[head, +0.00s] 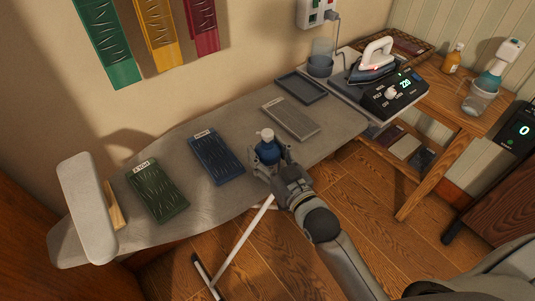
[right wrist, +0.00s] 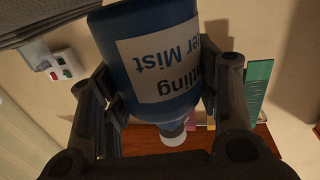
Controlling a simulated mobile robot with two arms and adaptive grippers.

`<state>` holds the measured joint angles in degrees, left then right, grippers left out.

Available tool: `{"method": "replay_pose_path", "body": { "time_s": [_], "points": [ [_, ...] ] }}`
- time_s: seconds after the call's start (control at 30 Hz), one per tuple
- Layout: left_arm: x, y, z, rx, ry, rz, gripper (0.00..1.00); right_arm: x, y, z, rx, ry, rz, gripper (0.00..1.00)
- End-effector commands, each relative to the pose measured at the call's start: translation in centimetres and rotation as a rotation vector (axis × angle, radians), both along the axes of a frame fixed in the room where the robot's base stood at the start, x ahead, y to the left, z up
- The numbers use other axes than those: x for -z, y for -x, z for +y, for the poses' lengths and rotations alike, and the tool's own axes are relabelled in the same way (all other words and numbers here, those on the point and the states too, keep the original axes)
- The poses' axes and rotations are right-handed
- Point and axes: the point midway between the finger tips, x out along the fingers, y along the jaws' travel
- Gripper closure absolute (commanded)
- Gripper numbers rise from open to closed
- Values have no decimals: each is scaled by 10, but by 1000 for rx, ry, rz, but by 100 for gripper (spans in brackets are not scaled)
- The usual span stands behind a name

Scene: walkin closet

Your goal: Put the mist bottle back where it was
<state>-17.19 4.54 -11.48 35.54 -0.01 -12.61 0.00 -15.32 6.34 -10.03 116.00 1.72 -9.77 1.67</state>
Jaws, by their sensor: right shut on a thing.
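The mist bottle (head: 267,150) is dark blue with a white cap. In the head view it is at the front edge of the grey ironing board (head: 330,137), held in my right gripper (head: 268,163). The right wrist view shows the bottle (right wrist: 150,55) between both fingers, with a white label partly reading "Mist". My right gripper (right wrist: 163,98) is shut on its body. In the head view the bottle looks roughly upright; I cannot tell if its base touches the board. My left gripper is not in view.
On the board lie a green pad (head: 158,191), a blue pad (head: 216,157), a grey pad (head: 290,118) and an empty dark tray (head: 301,87). An iron (head: 373,65) rests by the control box (head: 394,95). A wooden table (head: 450,110) holds an amber bottle (head: 453,58).

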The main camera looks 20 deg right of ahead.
Motion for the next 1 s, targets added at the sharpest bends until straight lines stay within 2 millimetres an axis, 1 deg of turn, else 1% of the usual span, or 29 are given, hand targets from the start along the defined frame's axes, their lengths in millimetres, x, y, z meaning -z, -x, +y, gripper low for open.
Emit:
{"method": "replay_pose_path", "body": {
  "time_s": [0.17,0.2,0.33,0.67,0.77,0.87,1.0],
  "points": [
    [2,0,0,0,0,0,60,3,0,0,0,0,-2,78],
    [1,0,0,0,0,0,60,4,0,0,0,0,1,40],
    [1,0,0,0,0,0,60,4,0,0,0,0,1,23],
    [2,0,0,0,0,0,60,4,0,0,0,0,0,22],
    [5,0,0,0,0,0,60,5,0,0,0,0,-1,22],
    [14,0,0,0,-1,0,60,7,0,0,0,0,-2,22],
    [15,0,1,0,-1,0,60,6,24,-5,1,1,2,22]
  ]
}}
